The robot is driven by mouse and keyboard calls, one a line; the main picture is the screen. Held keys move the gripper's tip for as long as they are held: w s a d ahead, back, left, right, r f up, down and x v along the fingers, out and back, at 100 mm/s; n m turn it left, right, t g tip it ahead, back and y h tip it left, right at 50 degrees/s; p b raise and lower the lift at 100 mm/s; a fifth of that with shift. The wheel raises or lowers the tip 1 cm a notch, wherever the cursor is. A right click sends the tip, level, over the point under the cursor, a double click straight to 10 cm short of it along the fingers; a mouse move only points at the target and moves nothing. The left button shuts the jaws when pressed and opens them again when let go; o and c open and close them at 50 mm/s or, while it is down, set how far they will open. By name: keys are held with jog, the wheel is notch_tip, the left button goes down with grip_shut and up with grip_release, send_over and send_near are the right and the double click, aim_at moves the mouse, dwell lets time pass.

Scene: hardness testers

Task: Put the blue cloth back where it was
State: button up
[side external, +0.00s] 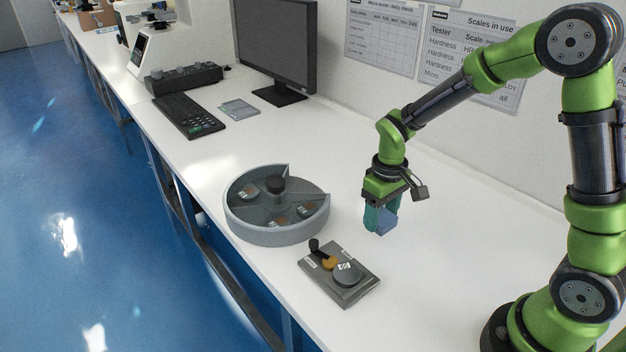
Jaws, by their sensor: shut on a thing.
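The blue cloth (385,222) is a small folded blue piece at the lower end of my gripper (381,218). My gripper is shut on it, to the right of the round grey tray and behind the small grey plate device. The teal fingers partly hide the cloth. I cannot tell whether the cloth's lower edge touches the white bench (440,262) or hangs just above it.
A round grey tray (250,233) with several small samples stands left of my gripper. A grey plate device (352,297) with a black-handled lever lies in front. A keyboard (188,115), monitor (277,45) and control box (183,79) stand further back. The bench right of my gripper is clear.

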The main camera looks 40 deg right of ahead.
aim_at(377, 241)
jog(key=shift+f, duration=2.4)
jog(key=shift+f, duration=0.15)
jog(key=o, duration=1)
notch_tip(377, 241, up, 12)
jog(key=s+a+r+m+t, duration=0.1)
jog(key=s+r+t, duration=0.1)
jog(key=s+r, duration=0.2)
jog(key=s+a+r+m+t+y, duration=0.1)
jog(key=s+r+t, duration=0.1)
jog(key=s+r, duration=0.2)
jog(key=s+a+r+m+t+y, duration=0.1)
jog(key=s+r+m+t, duration=0.1)
jog(key=s, duration=0.3)
jog(key=shift+a+r+t, duration=0.2)
jog(key=shift+r+t, duration=0.1)
jog(key=shift+r, duration=0.15)
jog(key=shift+a+r+t, duration=0.15)
jog(key=shift+r+t, duration=0.15)
jog(key=shift+r, duration=0.15)
